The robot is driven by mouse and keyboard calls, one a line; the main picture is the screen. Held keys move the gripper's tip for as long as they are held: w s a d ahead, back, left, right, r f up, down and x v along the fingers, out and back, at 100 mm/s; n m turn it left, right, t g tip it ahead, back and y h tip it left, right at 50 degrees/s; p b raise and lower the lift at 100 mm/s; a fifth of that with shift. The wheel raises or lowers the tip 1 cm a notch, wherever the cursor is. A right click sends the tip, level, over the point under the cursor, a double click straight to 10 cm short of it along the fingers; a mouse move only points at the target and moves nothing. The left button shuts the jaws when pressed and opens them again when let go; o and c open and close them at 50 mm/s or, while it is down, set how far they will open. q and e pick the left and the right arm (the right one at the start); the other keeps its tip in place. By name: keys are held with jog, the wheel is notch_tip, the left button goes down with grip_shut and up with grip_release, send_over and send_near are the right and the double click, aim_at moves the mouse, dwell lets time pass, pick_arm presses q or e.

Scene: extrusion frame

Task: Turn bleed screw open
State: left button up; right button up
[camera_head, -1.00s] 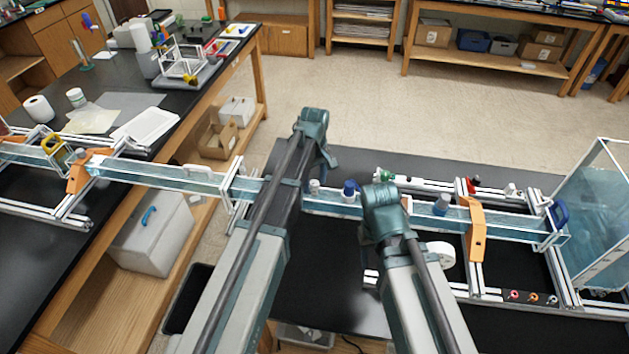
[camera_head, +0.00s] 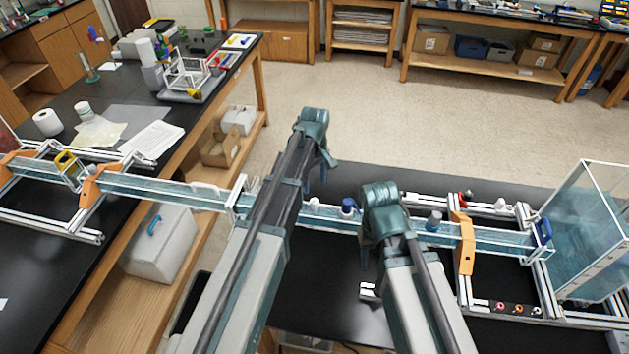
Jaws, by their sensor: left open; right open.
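A long clear water channel (camera_head: 490,239) runs across the frame, with a small white cap (camera_head: 314,203), a blue knob (camera_head: 348,207) and a grey-blue cylinder (camera_head: 434,220) on top. A blue handle (camera_head: 543,230) is at its right end. A small red part (camera_head: 466,195) and a white fitting (camera_head: 500,204) sit on the rail behind it. I cannot tell which part is the bleed screw. My two arms rise from the bottom and cross in front of the channel, hiding parts of it.
Orange brackets (camera_head: 464,243) hold the channel. A clear water tank (camera_head: 600,225) stands at the right end. The right black bench (camera_head: 330,275) has bare room in front. The left bench carries a white roll (camera_head: 47,122) and papers. A grey box (camera_head: 160,245) sits on its lower shelf.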

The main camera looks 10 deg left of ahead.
pick_arm(q)
notch_tip(320, 180, up, 5)
jog(key=p, duration=0.4)
jog(key=shift+r, duration=0.1)
pick_arm(e)
notch_tip(320, 180, up, 5)
jog(key=shift+r, duration=0.1)
